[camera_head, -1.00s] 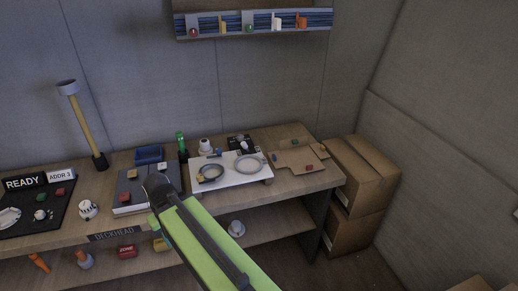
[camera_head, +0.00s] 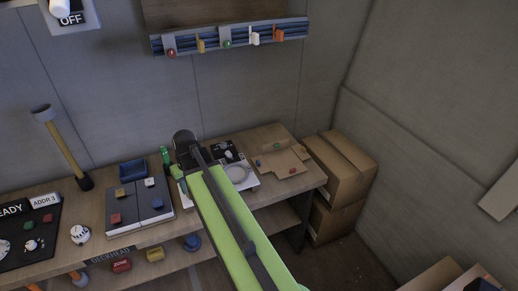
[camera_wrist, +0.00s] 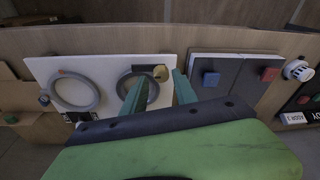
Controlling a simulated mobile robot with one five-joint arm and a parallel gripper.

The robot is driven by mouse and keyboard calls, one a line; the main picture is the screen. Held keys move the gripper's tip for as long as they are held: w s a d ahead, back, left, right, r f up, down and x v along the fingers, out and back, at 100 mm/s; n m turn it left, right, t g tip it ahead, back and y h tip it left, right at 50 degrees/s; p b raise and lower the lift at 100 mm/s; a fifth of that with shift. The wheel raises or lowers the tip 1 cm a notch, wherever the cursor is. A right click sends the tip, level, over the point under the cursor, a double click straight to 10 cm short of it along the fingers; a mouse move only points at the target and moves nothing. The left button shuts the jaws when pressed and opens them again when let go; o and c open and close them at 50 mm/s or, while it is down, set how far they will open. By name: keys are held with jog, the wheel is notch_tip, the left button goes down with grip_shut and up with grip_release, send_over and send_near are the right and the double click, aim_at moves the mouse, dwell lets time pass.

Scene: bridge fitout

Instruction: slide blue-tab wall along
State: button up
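Two grey panels lie side by side on the workbench. The right one (camera_head: 151,213) carries a blue tab (camera_head: 157,203), the left one a red tab (camera_head: 115,218). In the wrist view, the blue tab (camera_wrist: 210,78) is right of my gripper (camera_wrist: 160,76). A brown cardboard piece (camera_head: 285,161) at the bench's right also has a small blue piece (camera_head: 258,162) and a red one; I cannot tell which blue part is meant. My gripper's fingers are apart and empty, over the white board (camera_wrist: 111,67) by its dark ring (camera_wrist: 120,86). The arm hides part of this board in the head view.
Cardboard boxes (camera_head: 340,170) stand right of the bench. A blue tray (camera_head: 132,170) and green upright piece (camera_head: 165,157) are behind the panels. A wall rail (camera_head: 190,43) holds coloured tabs. A lower shelf (camera_head: 195,253) carries several items.

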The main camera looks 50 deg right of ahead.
jog(key=d+r+m+t, duration=0.1)
jog(key=d, duration=1.5)
jog(key=m+t+h+p, duration=0.1)
jog(key=m+h+p, duration=0.1)
send_near(259, 162)
jog(key=b+x, duration=0.9)
jog(key=b, duration=0.8)
jog(key=shift+w, duration=0.1)
jog(key=shift+r, duration=0.1)
